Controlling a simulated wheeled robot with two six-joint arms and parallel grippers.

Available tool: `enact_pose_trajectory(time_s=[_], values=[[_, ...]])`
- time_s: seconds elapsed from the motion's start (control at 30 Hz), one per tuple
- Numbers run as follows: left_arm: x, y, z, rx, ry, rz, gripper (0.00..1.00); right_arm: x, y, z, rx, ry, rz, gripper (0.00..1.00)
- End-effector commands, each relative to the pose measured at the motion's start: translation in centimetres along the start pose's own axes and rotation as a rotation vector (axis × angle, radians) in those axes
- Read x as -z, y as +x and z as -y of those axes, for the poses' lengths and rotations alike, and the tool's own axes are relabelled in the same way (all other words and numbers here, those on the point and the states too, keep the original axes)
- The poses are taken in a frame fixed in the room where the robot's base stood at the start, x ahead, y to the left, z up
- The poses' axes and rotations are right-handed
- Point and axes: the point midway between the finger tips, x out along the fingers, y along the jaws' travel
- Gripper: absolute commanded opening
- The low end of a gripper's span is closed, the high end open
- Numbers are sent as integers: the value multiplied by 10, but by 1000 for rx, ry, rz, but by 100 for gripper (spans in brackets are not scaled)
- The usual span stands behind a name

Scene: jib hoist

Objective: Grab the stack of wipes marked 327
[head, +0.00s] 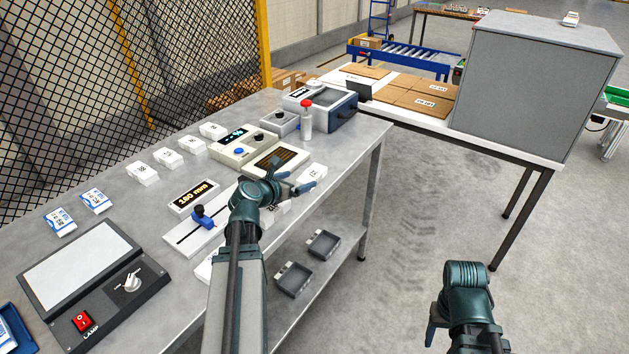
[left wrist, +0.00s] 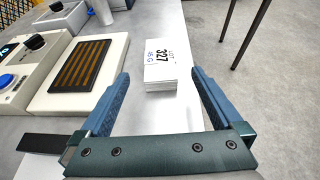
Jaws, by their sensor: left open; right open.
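The stack of white wipes marked 327 (left wrist: 160,66) lies on the grey metal bench near its right edge. In the left wrist view it stands between and just beyond my open left fingers (left wrist: 160,82), with bare bench around it; whether they touch it I cannot tell. In the head view the stack (head: 313,172) shows partly behind my left gripper (head: 295,174). My right gripper (head: 432,332) hangs low over the floor at the right of the bench, away from the stack, with its fingers partly hidden.
Several white stacks (head: 167,157) line the back of the bench. A device with a dark striped pad (left wrist: 88,66) is left of the stack. A white bottle with a red top (head: 307,118) stands behind. A lamp panel (head: 85,265) fills the near left.

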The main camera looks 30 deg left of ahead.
Motion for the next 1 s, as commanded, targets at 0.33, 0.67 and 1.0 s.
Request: enact_pose_trajectory(time_s=[0.33,0.67,1.0], values=[[1,42,0,0,2,0,100,1,16,2,0,0,0,60],[1,54,0,1,2,0,100,1,22,2,0,0,0,60],[1,98,0,0,2,0,100,2,38,4,0,-1,0,60]])
